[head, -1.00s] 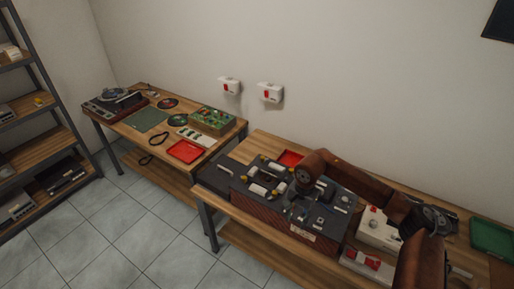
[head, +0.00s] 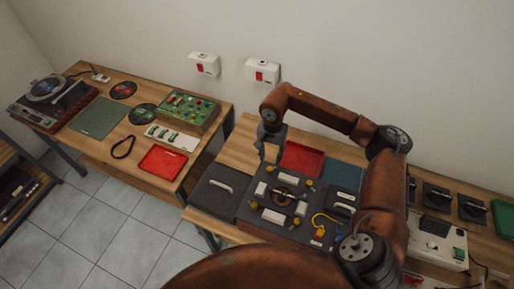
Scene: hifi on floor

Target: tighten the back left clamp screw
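The hi-fi unit (head: 260,229) lies on the right-hand workbench with its top facing up. A dark round part (head: 285,196) sits in its middle, with white blocks and small yellow clamp screws around it. Yellow screws show at the front left (head: 253,205), back right (head: 310,183) and front right (head: 296,222). The back left clamp screw (head: 270,169) is small and partly hard to make out close below my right gripper (head: 266,157). The gripper points down above the unit's back left corner. I cannot tell whether it touches the screw or whether its fingers are open. My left gripper is not in view.
A dark lid with a handle (head: 221,190) lies left of the unit. A white device (head: 436,240) stands to the right. The left bench holds a turntable (head: 50,100) and a red tray (head: 162,161).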

